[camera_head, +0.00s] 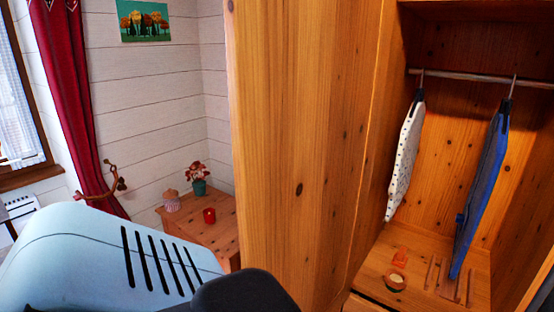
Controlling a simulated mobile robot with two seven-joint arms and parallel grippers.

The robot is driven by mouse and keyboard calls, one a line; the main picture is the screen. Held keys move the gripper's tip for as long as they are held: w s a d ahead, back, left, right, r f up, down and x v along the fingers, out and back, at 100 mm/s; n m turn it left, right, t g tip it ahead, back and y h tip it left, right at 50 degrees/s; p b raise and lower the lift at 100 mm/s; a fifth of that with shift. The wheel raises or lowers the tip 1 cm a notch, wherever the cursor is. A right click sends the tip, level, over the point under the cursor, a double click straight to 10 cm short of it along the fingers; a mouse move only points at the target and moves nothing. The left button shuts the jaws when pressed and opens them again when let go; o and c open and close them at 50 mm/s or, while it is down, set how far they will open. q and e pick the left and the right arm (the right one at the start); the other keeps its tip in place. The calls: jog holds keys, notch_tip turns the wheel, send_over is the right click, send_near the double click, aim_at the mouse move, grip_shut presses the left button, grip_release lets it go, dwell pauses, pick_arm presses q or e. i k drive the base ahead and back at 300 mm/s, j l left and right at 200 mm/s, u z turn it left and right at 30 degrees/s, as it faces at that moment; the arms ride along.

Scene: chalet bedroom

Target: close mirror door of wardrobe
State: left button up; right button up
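The wardrobe (433,247) stands open at the right, its inside showing. A tall wooden panel (300,150) fills the middle of the view and stands out from the wardrobe's left side. It looks like the open door seen from its wooden face. No mirror surface shows, so I cannot confirm that it is the mirror door. A pale blue arm part of mine with black slots and a dark joint covers the lower left, in front of the panel's lower left edge. Neither gripper shows.
A spotted white garment (405,160) and a blue garment (481,190) hang from the rail (455,78). Small items (396,281) lie on the wardrobe floor. Left of the panel, a low wooden table (222,225) holds a red candle (209,216) and a potted plant (199,187).

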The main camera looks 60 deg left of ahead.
aim_at(307, 78)
jog(key=j+u, duration=1.05)
